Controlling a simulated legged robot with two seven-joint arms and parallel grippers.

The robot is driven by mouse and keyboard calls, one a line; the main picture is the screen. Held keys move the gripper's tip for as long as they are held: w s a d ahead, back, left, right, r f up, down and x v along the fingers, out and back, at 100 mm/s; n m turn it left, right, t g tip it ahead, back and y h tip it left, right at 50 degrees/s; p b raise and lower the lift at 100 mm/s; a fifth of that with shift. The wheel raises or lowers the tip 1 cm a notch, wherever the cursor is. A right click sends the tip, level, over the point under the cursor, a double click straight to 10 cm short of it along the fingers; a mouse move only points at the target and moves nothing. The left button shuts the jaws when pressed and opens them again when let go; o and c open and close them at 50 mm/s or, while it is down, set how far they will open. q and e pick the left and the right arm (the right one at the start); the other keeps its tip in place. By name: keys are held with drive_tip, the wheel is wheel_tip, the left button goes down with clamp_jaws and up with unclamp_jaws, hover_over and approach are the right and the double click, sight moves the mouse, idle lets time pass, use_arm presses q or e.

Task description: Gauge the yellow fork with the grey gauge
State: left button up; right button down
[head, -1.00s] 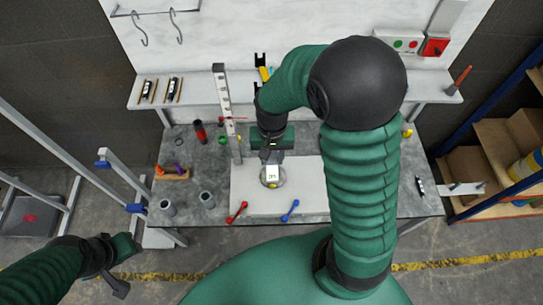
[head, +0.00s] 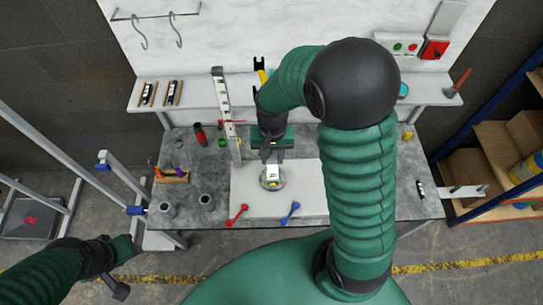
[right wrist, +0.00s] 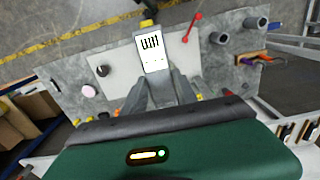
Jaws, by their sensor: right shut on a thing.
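The grey gauge, with a white display (head: 272,173) and a yellow tip, is in my right gripper (head: 270,158) above the pale plate. A fork with a black two-pronged head and a yellow handle (head: 261,72) stands at the back, partly hidden by my right arm, well apart from the gauge. My left gripper (head: 121,270) is at the lower left, away from the bench; its jaws are unclear.
A pale plate (head: 245,190) lies on the grey bench, with a red tool (head: 237,214) and a blue tool (head: 290,212) at its front edge. A tall marked post (head: 228,115) stands left of my right gripper. Grey cups (head: 206,202) stand on the left.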

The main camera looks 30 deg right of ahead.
sight(273, 182)
drive_tip(key=shift+w+d, duration=0.1)
drive_tip(key=shift+d, duration=0.15)
drive_tip(key=shift+w+a, duration=0.1)
idle(0.3)
drive_tip(key=shift+w, duration=0.1)
idle(0.9)
drive_tip(key=shift+s+a+p, duration=0.25)
drive_tip(key=shift+s+a, duration=0.45)
drive_tip(key=shift+s, duration=0.45)
drive_tip(key=shift+s+a+p, duration=0.25)
drive_tip(key=shift+s+a, duration=0.4)
drive_tip(key=shift+s, duration=0.5)
drive_tip(key=shift+s+a+p, duration=0.25)
drive_tip(key=shift+s+a, duration=0.45)
drive_tip(key=shift+s, duration=0.45)
